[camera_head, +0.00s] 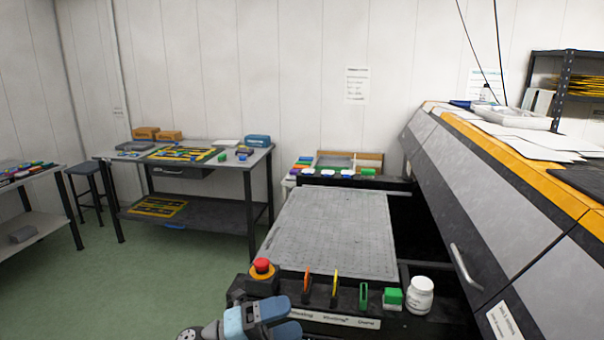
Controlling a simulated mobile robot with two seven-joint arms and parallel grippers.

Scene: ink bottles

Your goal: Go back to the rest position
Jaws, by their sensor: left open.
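My left gripper (283,318) shows at the bottom of the head view, at the front edge of the black bench. It is open, and I see nothing between its fingers. It is just below a red emergency button (262,266) on the bench's left corner. A white bottle (419,295) stands upright at the right of the bench front, apart from the gripper. A green block-like item (391,298) sits beside the bottle. My right gripper is not in view.
A grey perforated plate (335,232) covers the bench behind several upright coloured tools (335,288). A large grey and orange machine (490,190) closes off the right side. A work table (190,160) stands at the back left. Green floor (150,285) is free at the left.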

